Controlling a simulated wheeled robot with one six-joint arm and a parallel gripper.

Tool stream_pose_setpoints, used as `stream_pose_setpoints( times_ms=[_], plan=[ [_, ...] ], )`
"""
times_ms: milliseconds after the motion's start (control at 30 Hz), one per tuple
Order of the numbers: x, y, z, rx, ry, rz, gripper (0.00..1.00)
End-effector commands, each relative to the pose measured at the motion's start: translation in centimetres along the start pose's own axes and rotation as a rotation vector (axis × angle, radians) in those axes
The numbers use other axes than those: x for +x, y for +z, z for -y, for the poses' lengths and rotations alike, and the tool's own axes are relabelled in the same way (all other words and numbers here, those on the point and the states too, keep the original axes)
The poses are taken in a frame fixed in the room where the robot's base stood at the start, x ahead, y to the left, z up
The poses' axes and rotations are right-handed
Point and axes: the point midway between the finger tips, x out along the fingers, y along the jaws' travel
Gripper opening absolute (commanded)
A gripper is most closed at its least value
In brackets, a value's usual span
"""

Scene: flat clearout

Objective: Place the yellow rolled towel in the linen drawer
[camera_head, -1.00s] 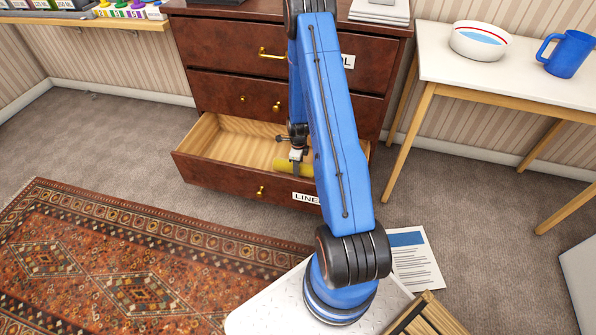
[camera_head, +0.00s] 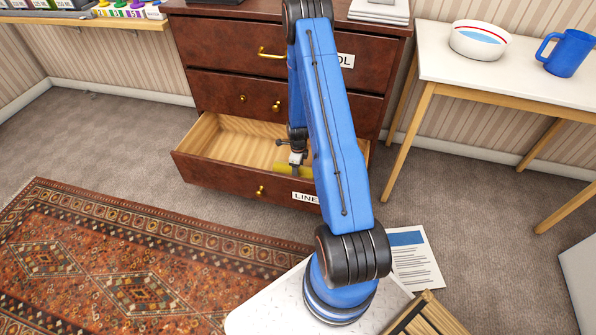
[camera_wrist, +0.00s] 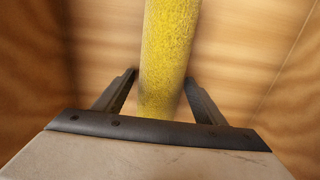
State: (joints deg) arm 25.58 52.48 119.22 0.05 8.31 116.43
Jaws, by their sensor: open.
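The yellow rolled towel (camera_head: 288,168) lies inside the open bottom drawer (camera_head: 222,175), whose front carries a label beginning "LINE". In the wrist view the yellow rolled towel (camera_wrist: 168,50) runs away from between my fingers over the pale wooden drawer floor (camera_wrist: 235,45). My gripper (camera_head: 297,160) is down in the drawer at the towel. In the wrist view my gripper (camera_wrist: 160,90) is open, with one finger on each side of the towel and a gap visible on the left. My arm hides the right part of the drawer and the towel's right end.
The drawers above (camera_head: 225,95) are closed. A white table (camera_head: 500,70) with a bowl (camera_head: 480,40) and a blue mug (camera_head: 570,53) stands at the right. A patterned rug (camera_head: 110,265) and a printed sheet (camera_head: 415,260) lie on the floor. The drawer's left part is empty.

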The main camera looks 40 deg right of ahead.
Motion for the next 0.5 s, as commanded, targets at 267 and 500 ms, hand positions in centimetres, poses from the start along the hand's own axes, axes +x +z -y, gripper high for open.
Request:
stream_pose_setpoints(
  times_ms=[267, 500],
  plan=[
    [-2.7, 0.0, 0.1, 0.0, -0.002, 0.001, 0.65],
    [-6.8, 0.0, 0.1, 0.0, -0.003, 0.002, 0.65]
  ],
)
